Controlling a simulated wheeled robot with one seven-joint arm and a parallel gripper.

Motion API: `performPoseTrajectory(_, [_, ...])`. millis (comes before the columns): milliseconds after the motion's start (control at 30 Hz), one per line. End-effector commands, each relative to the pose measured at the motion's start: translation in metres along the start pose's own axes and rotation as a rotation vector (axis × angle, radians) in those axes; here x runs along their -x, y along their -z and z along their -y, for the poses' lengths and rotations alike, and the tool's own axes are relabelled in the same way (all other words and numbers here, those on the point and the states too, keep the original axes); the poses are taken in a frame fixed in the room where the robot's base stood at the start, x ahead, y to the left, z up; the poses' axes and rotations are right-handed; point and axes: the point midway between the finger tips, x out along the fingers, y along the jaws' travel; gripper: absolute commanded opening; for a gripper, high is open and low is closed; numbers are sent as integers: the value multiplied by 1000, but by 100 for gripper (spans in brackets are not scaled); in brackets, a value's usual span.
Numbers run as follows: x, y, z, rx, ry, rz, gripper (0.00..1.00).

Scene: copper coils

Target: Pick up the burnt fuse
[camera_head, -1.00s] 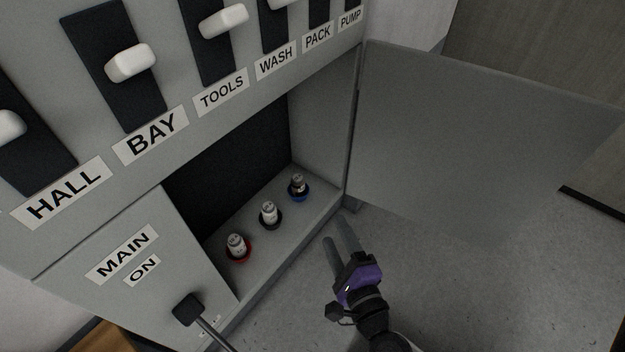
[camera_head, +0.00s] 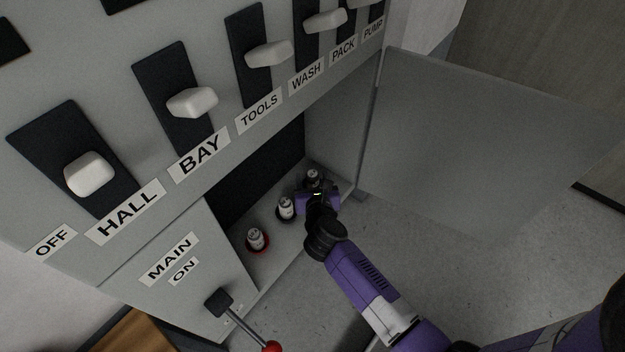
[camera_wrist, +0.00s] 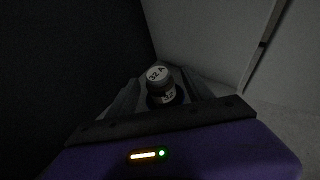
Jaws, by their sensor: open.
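Three fuses stand upright in a row on the floor of the open compartment. The rearmost fuse (camera_head: 312,174) is partly hidden behind my gripper (camera_head: 316,188) in the head view. In the wrist view this fuse (camera_wrist: 160,86) has a pale cap marked 32 A and a dark band below it, darker than the other two fuses look. My gripper (camera_wrist: 159,93) is open, with one finger on each side of the fuse; contact cannot be made out. The middle fuse (camera_head: 286,207) and the front fuse (camera_head: 256,238), in a red ring, look white.
The cabinet door (camera_head: 470,150) stands open on the right. The panel with switches (camera_head: 190,102) overhangs the compartment. The MAIN lever (camera_head: 240,322) with a red knob stands at the front left. The compartment's side wall (camera_head: 345,130) is close to my gripper.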

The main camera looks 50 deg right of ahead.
Motion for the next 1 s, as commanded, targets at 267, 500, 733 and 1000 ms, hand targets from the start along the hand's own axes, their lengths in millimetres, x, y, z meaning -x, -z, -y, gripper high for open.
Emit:
performPoseTrajectory(267, [-34, -2, 1, 1, 2, 1, 60])
performPoseTrajectory(500, [-35, -2, 1, 1, 1, 1, 60])
performPoseTrajectory(733, [-35, -2, 1, 2, 1, 1, 18])
performPoseTrajectory(1000, [-35, -2, 1, 1, 1, 2, 0])
